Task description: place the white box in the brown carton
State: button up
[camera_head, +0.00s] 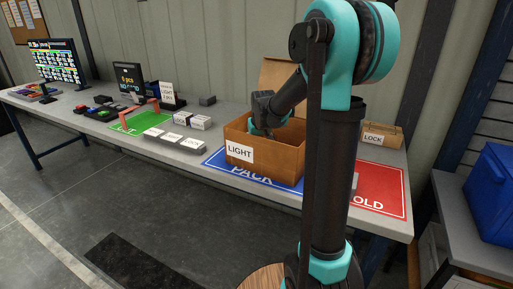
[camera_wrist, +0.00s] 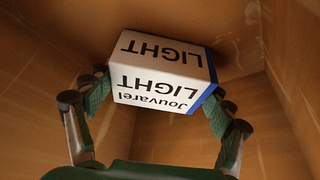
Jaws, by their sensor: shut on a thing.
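The brown carton (camera_head: 284,165) stands open on the blue PACK mat, with a white label reading LIGHT on its front. My gripper (camera_head: 266,130) reaches down into the carton, and its fingertips are hidden by the front wall in the head view. In the wrist view my gripper (camera_wrist: 158,98) is shut on the white box (camera_wrist: 160,68), with one finger on each side. The box has a blue edge and reads "Jouvarel LIGHT". Brown carton walls (camera_wrist: 40,70) surround it. I cannot tell whether the box touches the carton floor.
A carton labelled LOCK (camera_head: 381,136) stands behind the red HOLD mat (camera_head: 378,192) at the right. Small white boxes (camera_head: 200,122) and a grey labelled block (camera_head: 183,143) lie left of the carton. A green mat (camera_head: 140,122) and monitor (camera_head: 57,62) are farther left.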

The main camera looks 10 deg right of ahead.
jog(key=o, duration=1.4)
jog(key=shift+f, duration=0.15)
jog(key=shift+c, duration=0.2)
jog(key=v, duration=1.2)
